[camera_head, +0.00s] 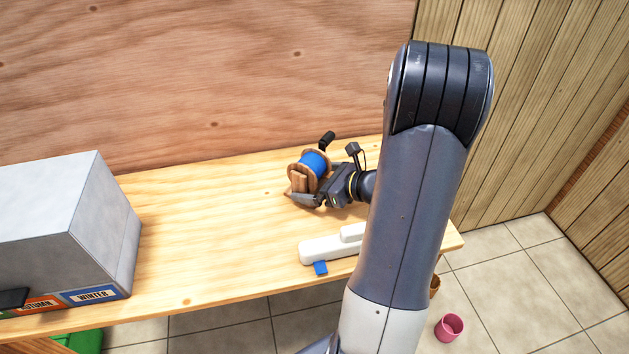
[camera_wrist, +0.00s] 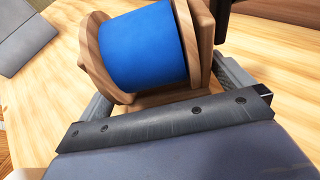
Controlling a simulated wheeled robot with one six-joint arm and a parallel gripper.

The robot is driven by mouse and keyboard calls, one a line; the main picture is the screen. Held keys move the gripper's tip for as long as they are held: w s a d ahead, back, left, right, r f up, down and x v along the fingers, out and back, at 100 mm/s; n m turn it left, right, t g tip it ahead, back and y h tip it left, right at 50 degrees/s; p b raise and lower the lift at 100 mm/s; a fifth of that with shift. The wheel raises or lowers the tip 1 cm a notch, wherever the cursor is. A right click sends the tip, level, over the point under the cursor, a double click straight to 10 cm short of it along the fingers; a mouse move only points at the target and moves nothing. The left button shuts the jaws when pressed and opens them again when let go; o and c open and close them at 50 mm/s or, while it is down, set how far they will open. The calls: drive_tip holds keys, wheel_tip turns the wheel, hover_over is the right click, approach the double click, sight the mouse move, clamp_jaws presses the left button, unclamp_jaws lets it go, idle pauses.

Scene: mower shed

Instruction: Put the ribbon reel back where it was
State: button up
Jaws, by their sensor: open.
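The ribbon reel (camera_head: 313,164) has wooden end discs and a blue winding, and is at the back of the wooden bench. In the wrist view the reel (camera_wrist: 142,45) fills the upper middle, tilted, with a wooden piece beside and below it. My gripper (camera_head: 312,172) is at the reel, coming from the right, its jaws open with one finger in front of the reel and one behind. The reel lies between or just beyond the fingers in the wrist view (camera_wrist: 165,88). Whether a finger touches it I cannot tell.
A large grey box (camera_head: 70,220) with coloured season labels stands at the bench's left. A white device (camera_head: 335,246) with a blue tab lies at the front edge. The bench (camera_head: 215,220) between them is clear. A pink cup (camera_head: 448,328) is on the tiled floor.

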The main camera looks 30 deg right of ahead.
drive_tip(key=v, duration=1.2)
drive_tip(key=shift+f+p, duration=0.1)
drive_tip(key=shift+p, duration=0.25)
idle(0.6)
drive_tip(key=b+x, duration=0.1)
drive_tip(key=x, duration=1.1)
drive_tip(key=shift+w+f, duration=0.1)
drive_tip(key=shift+f, duration=0.1)
drive_tip(key=shift+r, duration=0.25)
